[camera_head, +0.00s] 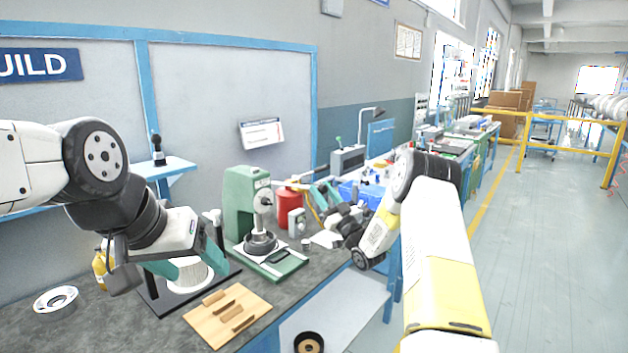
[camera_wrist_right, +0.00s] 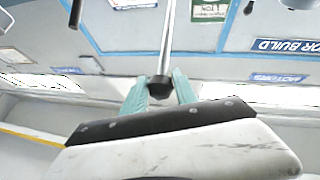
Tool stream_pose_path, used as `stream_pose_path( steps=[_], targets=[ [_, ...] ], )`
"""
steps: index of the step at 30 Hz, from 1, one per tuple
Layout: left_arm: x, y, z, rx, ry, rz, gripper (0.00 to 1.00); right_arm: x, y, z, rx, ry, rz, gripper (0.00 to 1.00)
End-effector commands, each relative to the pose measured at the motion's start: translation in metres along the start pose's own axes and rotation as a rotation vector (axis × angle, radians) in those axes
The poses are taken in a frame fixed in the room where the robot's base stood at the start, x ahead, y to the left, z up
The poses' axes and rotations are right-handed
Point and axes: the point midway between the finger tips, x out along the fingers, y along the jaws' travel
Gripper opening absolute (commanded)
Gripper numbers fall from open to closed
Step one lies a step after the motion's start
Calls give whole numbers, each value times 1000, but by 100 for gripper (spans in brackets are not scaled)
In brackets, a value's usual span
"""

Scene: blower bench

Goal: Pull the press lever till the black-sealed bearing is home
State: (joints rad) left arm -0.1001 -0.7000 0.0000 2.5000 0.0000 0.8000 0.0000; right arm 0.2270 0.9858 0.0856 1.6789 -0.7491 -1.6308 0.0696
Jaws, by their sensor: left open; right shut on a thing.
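The green press (camera_head: 238,203) stands on the bench, with its round hub facing me. A dark round part (camera_head: 260,243) sits on its base under the ram; I cannot tell whether the black-sealed bearing is in it or how deep. My right gripper (camera_head: 322,192) is beside the press, to its right. In the right wrist view it is shut on the black knob (camera_wrist_right: 160,87) at the end of the steel press lever (camera_wrist_right: 167,38). My left gripper (camera_head: 186,252) is open, pointing down over a white ribbed cylinder (camera_head: 190,277) on a black plate; they overlap in view.
A black ring (camera_head: 309,343) is at the bottom edge. Free floor (camera_head: 540,240) extends right.

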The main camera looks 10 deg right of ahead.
Motion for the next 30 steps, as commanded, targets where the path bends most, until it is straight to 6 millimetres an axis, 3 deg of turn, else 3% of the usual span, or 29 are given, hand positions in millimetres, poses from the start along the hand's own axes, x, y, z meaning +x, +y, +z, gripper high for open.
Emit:
stream_pose_path(
  steps=[6,19,20,22,30],
  targets=[
    [0,0,0,0,0,0,69,-9,0,13,1,-13,3,0],
    [0,0,0,0,0,0,69,-9,0,14,1,-12,2,0],
    [0,0,0,0,0,0,69,-9,0,14,1,-12,2,40],
    [0,0,0,0,0,0,69,-8,0,14,1,-11,2,53],
    [0,0,0,0,0,0,69,-8,0,12,0,-5,1,55]
  ],
)
